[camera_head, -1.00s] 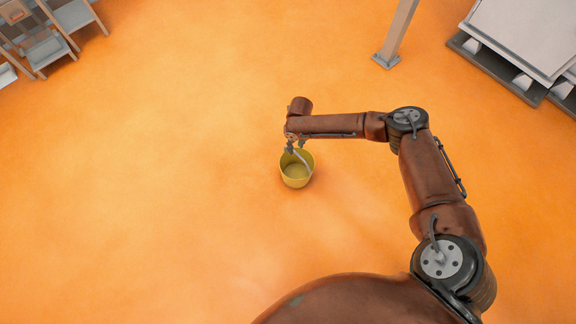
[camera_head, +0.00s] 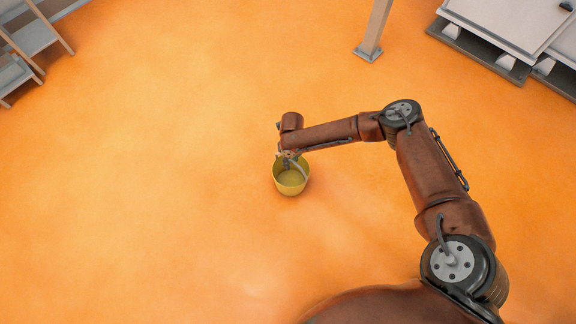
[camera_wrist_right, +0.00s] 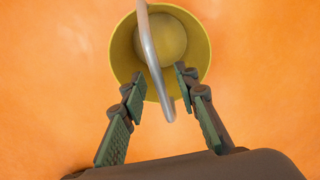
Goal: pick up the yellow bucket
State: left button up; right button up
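The yellow bucket (camera_head: 291,184) is upright on the orange floor in the head view, under the end of my right arm. In the right wrist view the bucket (camera_wrist_right: 120,50) shows from above, with its grey handle (camera_wrist_right: 150,50) raised and crossing its mouth. My right gripper (camera_wrist_right: 157,92) is open, one finger on each side of the handle's near end. The right gripper (camera_head: 287,163) is small and partly hidden in the head view. I cannot tell whether the fingers touch the handle. My left gripper is in neither view.
Bare orange floor surrounds the bucket. A grey post (camera_head: 374,30) stands at the top. Stacked pale panels on a dark base (camera_head: 480,55) are at the top right. A grey shelf or ladder-like frame (camera_head: 35,38) is at the top left.

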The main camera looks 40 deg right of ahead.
jog(key=shift+c, duration=0.3)
jog(key=shift+f, duration=0.1)
grip_shut()
dwell(0.6)
